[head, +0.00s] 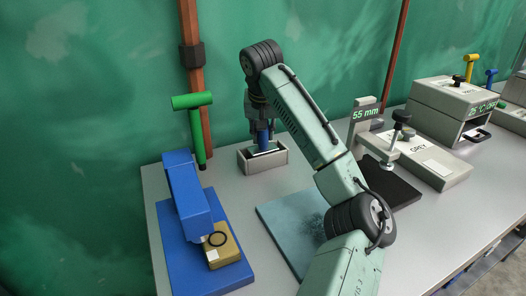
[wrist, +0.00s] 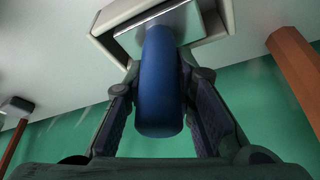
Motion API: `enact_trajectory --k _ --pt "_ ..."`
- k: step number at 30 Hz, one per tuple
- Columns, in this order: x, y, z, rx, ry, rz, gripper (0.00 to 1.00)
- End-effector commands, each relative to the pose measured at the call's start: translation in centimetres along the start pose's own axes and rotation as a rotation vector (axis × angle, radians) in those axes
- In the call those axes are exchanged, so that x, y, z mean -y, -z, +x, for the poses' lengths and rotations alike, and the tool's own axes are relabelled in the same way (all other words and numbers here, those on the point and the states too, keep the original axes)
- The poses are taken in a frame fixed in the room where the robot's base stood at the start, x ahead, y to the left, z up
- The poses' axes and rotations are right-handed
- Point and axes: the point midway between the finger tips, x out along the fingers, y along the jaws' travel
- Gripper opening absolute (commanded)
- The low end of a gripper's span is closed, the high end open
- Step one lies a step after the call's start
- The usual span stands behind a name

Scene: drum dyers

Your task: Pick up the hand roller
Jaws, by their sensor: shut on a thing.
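The hand roller shows as a blue handle (head: 263,136) standing up from a small grey open box (head: 246,164) at the back of the table. In the wrist view the thick blue handle (wrist: 160,85) runs between the two fingers. My gripper (head: 262,122) points down over the box, and its fingers are closed on the handle. The gripper also fills the lower part of the wrist view (wrist: 160,110). A pale flat part lies at the handle's far end inside the grey box (wrist: 218,22); the rest of the roller is hidden.
A blue press (head: 185,195) with a green T-handle (head: 192,102) stands to the left. A blue-grey sheet (head: 285,225) and a dark slab (head: 395,187) lie in front and to the right. A grey clamp device (head: 435,165) and a grey box (head: 455,100) stand further right. A green wall is close behind.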

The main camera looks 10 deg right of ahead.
Motion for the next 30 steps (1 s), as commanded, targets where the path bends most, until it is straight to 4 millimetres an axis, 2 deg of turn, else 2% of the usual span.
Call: enact_trajectory --k 7,30 --pt "-0.03 0.0 0.0 0.0 -0.001 0.0 0.0" --pt "-0.09 0.07 -0.13 -0.001 -0.002 0.001 0.0"
